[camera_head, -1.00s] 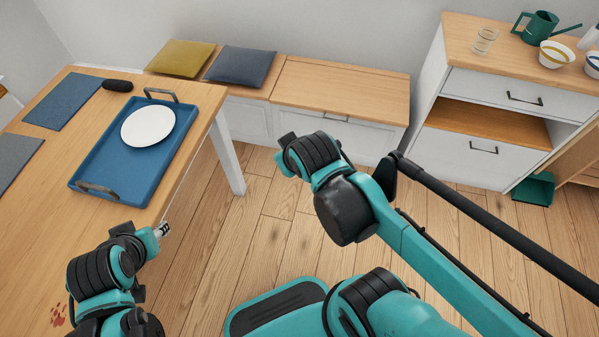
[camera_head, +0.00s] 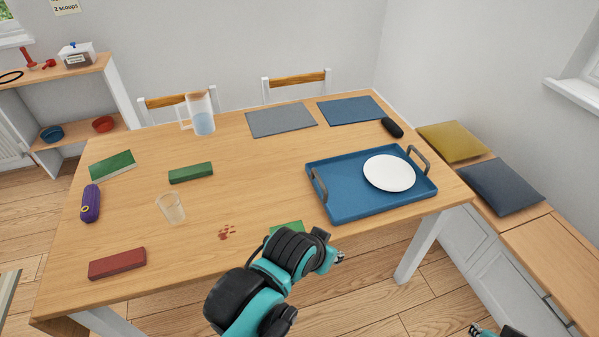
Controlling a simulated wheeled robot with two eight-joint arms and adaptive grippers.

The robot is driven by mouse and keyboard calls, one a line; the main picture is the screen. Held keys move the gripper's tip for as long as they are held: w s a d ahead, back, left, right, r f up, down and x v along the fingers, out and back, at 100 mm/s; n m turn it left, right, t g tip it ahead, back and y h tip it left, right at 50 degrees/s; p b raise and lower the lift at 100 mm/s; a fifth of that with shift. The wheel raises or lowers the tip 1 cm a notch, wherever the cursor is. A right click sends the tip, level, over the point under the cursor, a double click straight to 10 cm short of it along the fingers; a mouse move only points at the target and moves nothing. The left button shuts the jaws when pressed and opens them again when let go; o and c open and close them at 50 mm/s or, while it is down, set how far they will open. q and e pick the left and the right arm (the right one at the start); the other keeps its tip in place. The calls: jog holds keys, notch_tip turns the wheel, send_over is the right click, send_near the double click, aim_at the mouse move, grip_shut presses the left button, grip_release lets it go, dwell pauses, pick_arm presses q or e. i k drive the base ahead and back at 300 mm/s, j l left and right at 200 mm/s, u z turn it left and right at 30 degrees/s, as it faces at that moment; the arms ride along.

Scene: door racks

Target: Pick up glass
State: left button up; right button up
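A clear, empty-looking drinking glass (camera_head: 171,207) stands upright on the wooden table (camera_head: 260,170), left of centre. My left gripper (camera_head: 339,257) is near the table's front edge, to the right of the glass and well apart from it. Its fingers are small and mostly hidden by the wrist, so their opening is unclear. My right gripper (camera_head: 484,331) only just shows at the bottom right edge, away from the table, and its opening is unclear.
Around the glass are a red case (camera_head: 117,263), a purple pouch (camera_head: 90,203), a green case (camera_head: 190,172) and a green book (camera_head: 112,166). A jug (camera_head: 201,115) stands behind. A blue tray (camera_head: 345,211) with a white plate (camera_head: 389,173) is at right.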

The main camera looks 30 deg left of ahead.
aim_at(170, 202)
jog(key=k+u, duration=0.15)
jog(key=u, duration=2.05)
jog(key=i+j+z, duration=0.85)
jog(key=i+j, duration=0.15)
